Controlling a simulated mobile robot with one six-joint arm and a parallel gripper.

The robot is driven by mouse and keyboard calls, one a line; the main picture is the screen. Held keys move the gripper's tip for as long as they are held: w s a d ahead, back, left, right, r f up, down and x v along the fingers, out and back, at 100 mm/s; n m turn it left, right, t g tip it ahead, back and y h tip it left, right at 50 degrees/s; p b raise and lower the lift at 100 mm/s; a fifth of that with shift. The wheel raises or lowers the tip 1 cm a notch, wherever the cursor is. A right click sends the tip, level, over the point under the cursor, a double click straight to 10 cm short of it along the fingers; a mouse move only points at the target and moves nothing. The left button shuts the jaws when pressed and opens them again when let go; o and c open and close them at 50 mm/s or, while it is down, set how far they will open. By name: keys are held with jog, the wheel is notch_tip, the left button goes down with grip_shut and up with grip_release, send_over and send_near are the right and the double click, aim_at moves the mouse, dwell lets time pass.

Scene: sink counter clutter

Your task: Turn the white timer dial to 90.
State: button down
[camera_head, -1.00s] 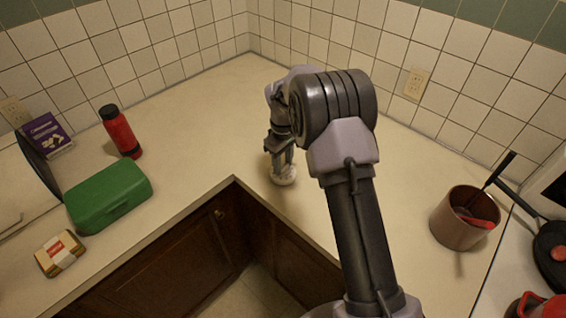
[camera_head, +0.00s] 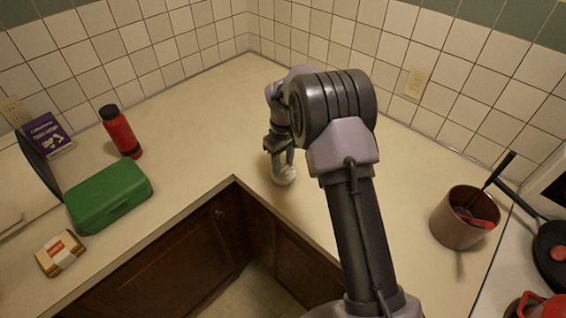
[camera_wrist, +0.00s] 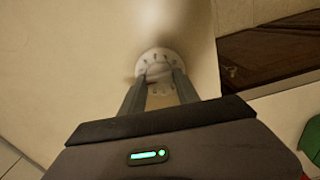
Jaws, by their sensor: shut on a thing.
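The white timer dial (camera_head: 284,176) sits on the counter near its inner corner, below my gripper (camera_head: 281,163) in the head view. In the wrist view the timer (camera_wrist: 157,57) is a round white disc with dark marks around its rim. My gripper (camera_wrist: 160,78) reaches down to it, with its two fingers on either side of the central knob. The fingers are shut on the knob. The marks are too small to read, and the fingers hide part of the near side, so I cannot tell the setting.
A green case (camera_head: 108,196), a red bottle (camera_head: 121,132), a purple box (camera_head: 48,136) and a small packet (camera_head: 60,253) are on the left counter. A brown pot (camera_head: 463,218) stands at right. The counter around the timer is clear.

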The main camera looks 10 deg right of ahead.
aim_at(283, 166)
dwell(0.9)
jog(key=c, duration=0.9)
grip_release()
notch_tip(283, 166, up, 18)
jog(key=p, duration=0.4)
jog(key=shift+f+p, duration=0.25)
jog(key=shift+p, duration=0.05)
